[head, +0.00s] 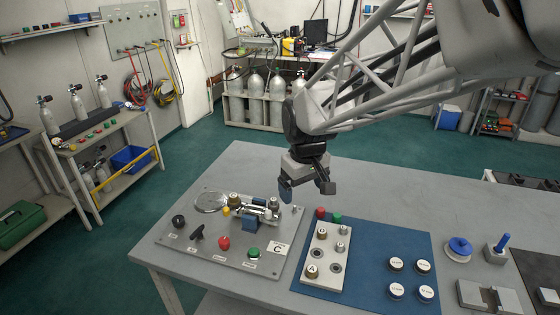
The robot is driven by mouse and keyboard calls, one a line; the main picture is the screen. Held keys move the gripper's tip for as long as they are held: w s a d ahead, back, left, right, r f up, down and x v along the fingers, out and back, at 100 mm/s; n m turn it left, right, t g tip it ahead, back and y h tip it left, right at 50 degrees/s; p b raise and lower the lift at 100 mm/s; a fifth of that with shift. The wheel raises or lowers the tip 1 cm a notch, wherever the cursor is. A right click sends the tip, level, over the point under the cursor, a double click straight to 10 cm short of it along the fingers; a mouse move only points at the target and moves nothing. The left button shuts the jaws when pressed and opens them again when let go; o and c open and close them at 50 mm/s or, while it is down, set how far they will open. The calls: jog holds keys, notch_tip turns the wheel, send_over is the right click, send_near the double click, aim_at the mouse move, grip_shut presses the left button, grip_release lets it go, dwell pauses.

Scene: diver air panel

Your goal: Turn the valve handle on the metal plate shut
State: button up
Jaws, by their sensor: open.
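A metal plate (205,256) lies at the left end of the grey table. On it, at the front left, is a black lever-like handle (197,233) set at a slant, between a black knob (178,221) and a red button (223,243). I take this as the valve handle; its exact setting is too small to read. A metal fitting with brass ends (252,207) sits over a blue block (252,223) at the plate's back right. My gripper (306,191) is open and empty, fingers pointing down, above the table beyond the plate's back right corner, apart from the handle.
The plate also carries a round disc (210,201), a yellow knob (226,211), a green button (253,252) and a "C" label (278,248). To its right, a blue mat (375,245) holds a fitting block (325,273) and several white-topped caps. The table's back middle is clear.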

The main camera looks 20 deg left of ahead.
jog(key=a+f+n, duration=0.2)
jog(key=a+f, duration=0.1)
jog(key=a, duration=0.6)
jog(key=a+f+n, duration=0.2)
jog(key=a+f, duration=0.1)
jog(key=a, duration=0.5)
jog(key=n, duration=0.2)
send_over(197, 230)
jog(key=shift+g, duration=0.4)
notch_tip(197, 230, down, 6)
jog(key=shift+s+f, duration=0.1)
jog(key=shift+f, duration=0.05)
jog(key=shift+f, duration=0.15)
jog(key=shift+f, duration=3.75)
jog(key=c, duration=0.9)
jog(key=shift+c, duration=0.2)
